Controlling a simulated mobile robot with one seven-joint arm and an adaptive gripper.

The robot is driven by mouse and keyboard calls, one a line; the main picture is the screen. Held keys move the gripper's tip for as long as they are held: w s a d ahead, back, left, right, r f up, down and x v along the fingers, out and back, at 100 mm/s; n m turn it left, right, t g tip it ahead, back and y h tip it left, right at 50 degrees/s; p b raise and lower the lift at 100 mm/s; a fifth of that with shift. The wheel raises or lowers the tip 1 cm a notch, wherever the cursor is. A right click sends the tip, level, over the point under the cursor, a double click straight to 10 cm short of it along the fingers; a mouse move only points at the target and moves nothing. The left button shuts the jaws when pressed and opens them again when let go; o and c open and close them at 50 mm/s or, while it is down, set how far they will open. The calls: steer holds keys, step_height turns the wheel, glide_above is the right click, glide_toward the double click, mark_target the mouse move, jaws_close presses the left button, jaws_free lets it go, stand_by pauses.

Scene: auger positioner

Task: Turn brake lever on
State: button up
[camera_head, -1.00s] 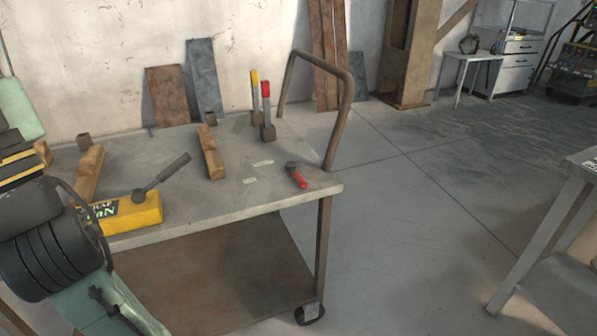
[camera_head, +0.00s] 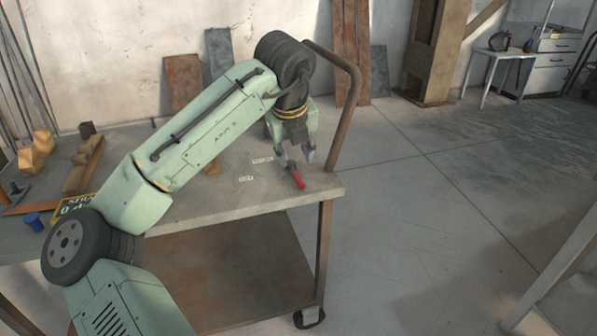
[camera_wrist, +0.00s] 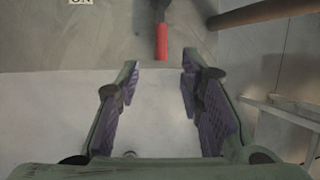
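The brake lever, with a red handle (camera_head: 298,180) and a dark head, lies on the tabletop near its front right corner. Small white labels (camera_head: 246,178) are on the table to its left. My gripper (camera_head: 295,154) hangs over the lever, pointing down. In the wrist view the red handle (camera_wrist: 161,42) shows beyond the fingertips, roughly in line with the gap between them. The fingers (camera_wrist: 160,68) are apart with nothing between them. A label reading "ON" (camera_wrist: 81,2) is cut off at the top left. The lever's pivot is partly out of that view.
The table (camera_head: 322,190) has a rusty bent push handle (camera_head: 352,95) close to the right of my gripper. Wooden blocks (camera_head: 84,165) and a partly hidden yellow box (camera_head: 78,205) are at the left. Open floor lies right of the table.

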mark_target(299, 178)
steer(key=x, duration=0.9)
steer(key=shift+w+f, duration=0.15)
steer(key=shift+f, duration=0.25)
steer(key=shift+c, duration=0.5)
jaws_close()
steer(key=shift+d, duration=0.1)
